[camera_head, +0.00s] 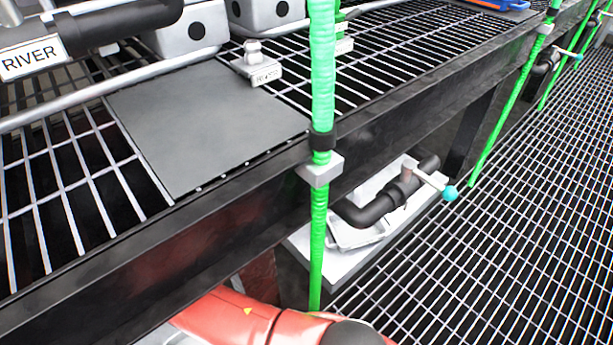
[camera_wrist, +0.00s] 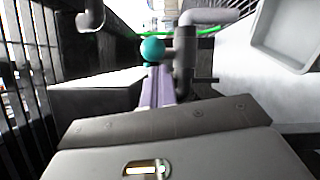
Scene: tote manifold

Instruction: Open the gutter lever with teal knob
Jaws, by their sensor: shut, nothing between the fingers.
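The gutter lever's round teal knob (camera_head: 450,193) sits at the end of a light handle (camera_head: 430,180) on a black pipe valve (camera_head: 400,187), below the black frame beam. In the wrist view, the teal knob (camera_wrist: 152,50) is at top centre, left of the grey pipe (camera_wrist: 186,55). My gripper (camera_wrist: 158,72) is shut and empty, its pale purple fingers pointing toward the knob. The fingertips appear just below the knob in the picture; I cannot tell if they touch it. Most of the handle is hidden in the wrist view. My gripper is not visible in the head view.
A green hose (camera_head: 320,90) runs vertically in front of the beam (camera_head: 230,190). A white tray (camera_head: 345,232) lies under the pipe elbow, and a pale bin (camera_wrist: 285,35) is right in the wrist view. Another teal-knobbed lever (camera_head: 579,57) is farther back. Grating (camera_head: 510,240) lies to the right.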

